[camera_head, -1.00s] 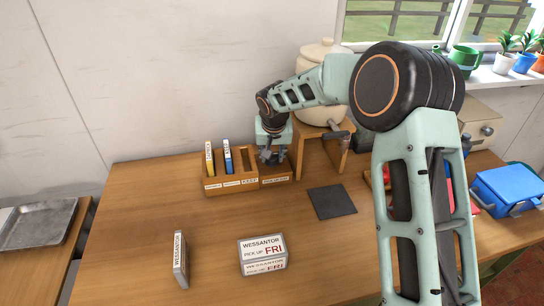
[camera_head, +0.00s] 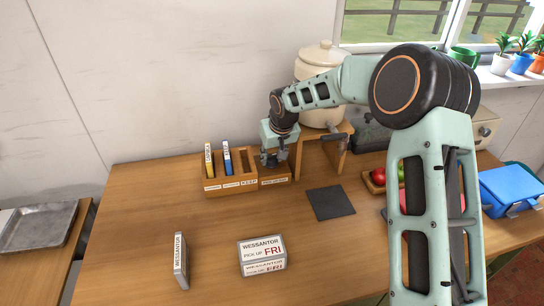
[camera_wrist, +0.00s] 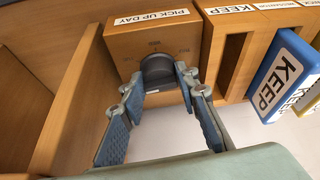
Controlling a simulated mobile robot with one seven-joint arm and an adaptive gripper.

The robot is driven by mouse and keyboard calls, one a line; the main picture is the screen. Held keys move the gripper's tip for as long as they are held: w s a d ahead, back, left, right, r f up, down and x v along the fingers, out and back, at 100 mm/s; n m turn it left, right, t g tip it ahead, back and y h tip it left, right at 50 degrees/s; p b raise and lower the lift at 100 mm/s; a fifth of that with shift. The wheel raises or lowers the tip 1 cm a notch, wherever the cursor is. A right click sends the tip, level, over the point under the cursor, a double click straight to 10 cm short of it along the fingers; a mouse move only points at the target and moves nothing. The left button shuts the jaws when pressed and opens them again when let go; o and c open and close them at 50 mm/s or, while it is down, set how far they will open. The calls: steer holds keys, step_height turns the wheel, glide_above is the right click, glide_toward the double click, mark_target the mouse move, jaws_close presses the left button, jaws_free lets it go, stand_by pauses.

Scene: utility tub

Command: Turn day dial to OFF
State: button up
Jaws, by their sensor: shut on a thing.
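The day dial (camera_wrist: 157,66) is a dark round knob on the front of a wooden box labelled PICK UP DAY (camera_wrist: 150,18). The wrist view shows small marks around the knob, too blurred to read. My gripper (camera_wrist: 160,82) is shut on the dial, with one blue-padded finger on each side of it. In the head view my gripper (camera_head: 273,158) is at the right end of the wooden rack and hides the dial. Where the dial points cannot be told.
The wooden rack (camera_head: 228,188) holds a yellow and a blue book-like case (camera_head: 227,158) left of my gripper. A wooden stand (camera_head: 322,152) with a cream crock (camera_head: 325,60) is close on the right. A WESSANTOR FRI box (camera_head: 262,254) stands on the open table in front.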

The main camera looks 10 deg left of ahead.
steer(key=o, duration=1.2)
steer(key=shift+c, duration=0.2)
steer(key=v, duration=1.2)
steer(key=shift+s, duration=0.1)
steer(key=shift+c, duration=0.2)
